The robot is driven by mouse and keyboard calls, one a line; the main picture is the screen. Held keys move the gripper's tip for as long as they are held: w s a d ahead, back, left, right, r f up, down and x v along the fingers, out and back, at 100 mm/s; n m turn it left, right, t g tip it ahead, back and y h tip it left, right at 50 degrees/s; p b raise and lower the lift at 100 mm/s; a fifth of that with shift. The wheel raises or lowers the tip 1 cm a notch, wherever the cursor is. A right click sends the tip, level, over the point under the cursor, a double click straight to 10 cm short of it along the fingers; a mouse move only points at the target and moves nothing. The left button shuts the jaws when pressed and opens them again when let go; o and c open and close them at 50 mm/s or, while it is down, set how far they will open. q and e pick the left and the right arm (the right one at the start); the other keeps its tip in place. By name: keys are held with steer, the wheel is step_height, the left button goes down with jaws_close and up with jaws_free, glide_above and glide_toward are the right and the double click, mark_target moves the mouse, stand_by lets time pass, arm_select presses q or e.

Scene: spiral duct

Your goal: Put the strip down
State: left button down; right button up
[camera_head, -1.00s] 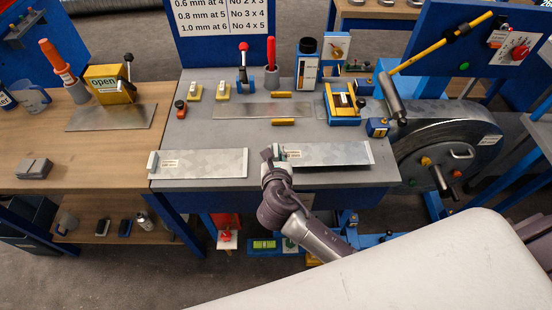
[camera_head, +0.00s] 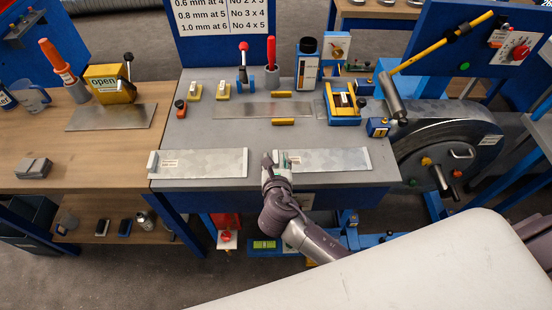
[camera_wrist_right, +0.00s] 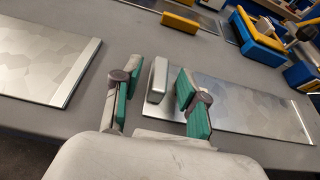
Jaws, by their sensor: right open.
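Two shiny grey metal strips lie along the front of the grey bench top. The right strip (camera_head: 328,159) has a small label near its left end and lies flat on the bench. My right gripper (camera_head: 275,160) is at that left end. In the right wrist view my right gripper (camera_wrist_right: 157,100) is open, its green pads on either side of the raised grey end piece (camera_wrist_right: 157,80), with visible gaps. The right strip (camera_wrist_right: 245,108) runs off to the right there. The left strip (camera_head: 212,163) lies apart, also labelled. My left gripper is not in view.
Behind the strips lie another flat sheet (camera_head: 250,110) and yellow blocks. A blue and yellow device (camera_head: 343,105) stands at the back right. A large coil machine (camera_head: 440,140) stands right of the bench. A wooden table (camera_head: 100,150) adjoins on the left.

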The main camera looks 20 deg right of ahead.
steer(key=v, duration=1.1)
steer(key=shift+s+b, duration=0.3)
steer(key=shift+a, duration=0.15)
